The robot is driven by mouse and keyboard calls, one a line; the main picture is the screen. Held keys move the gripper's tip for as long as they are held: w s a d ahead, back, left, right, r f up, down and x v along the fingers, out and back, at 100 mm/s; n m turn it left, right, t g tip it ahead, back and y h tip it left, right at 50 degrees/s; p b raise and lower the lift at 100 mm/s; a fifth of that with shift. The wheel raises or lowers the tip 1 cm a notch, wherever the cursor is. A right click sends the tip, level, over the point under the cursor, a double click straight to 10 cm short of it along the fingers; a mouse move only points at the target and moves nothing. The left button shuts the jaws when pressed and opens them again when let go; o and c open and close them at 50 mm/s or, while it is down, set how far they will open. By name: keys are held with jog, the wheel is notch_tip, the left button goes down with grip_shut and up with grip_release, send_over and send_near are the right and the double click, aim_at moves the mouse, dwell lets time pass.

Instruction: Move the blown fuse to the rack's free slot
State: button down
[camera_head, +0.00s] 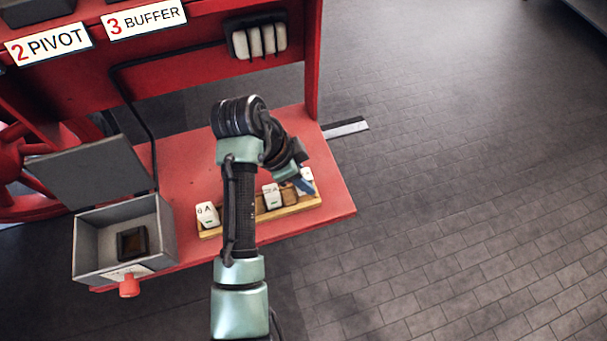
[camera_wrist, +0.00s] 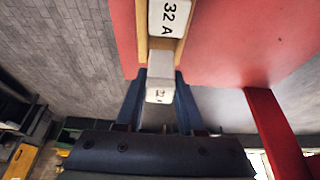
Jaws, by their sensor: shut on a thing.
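My gripper (camera_head: 303,183) is at the right end of the wooden rack (camera_head: 290,208). In the wrist view its two blue fingers (camera_wrist: 158,100) are shut on a white fuse (camera_wrist: 158,86). The held fuse (camera_head: 307,174) also shows partly behind the fingers in the head view. It is at the rack's end; I cannot tell whether it is seated or just above. A white fuse marked 32 A (camera_wrist: 170,18) stands just beyond it in the rack. Another white fuse (camera_head: 207,215) stands at the rack's left end. My arm hides the rack's middle.
The rack lies on a red shelf (camera_head: 335,190). At left, a grey box (camera_head: 88,248) has its lid (camera_head: 85,172) open and a dark socket (camera_head: 133,243) inside. White blocks (camera_head: 260,40) sit on the red panel above. The floor at right is clear.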

jog(key=shift+f+b, duration=0.9)
jog(key=shift+f, duration=0.35)
jog(key=shift+c, duration=2.2)
grip_release()
jog(key=shift+r, duration=0.1)
jog(key=shift+a+r, duration=0.2)
jog(key=shift+r, duration=0.05)
jog(key=p+v, duration=0.1)
jog(key=v, duration=1.1)
jog(key=shift+p, duration=0.4)
jog(key=shift+r, duration=0.1)
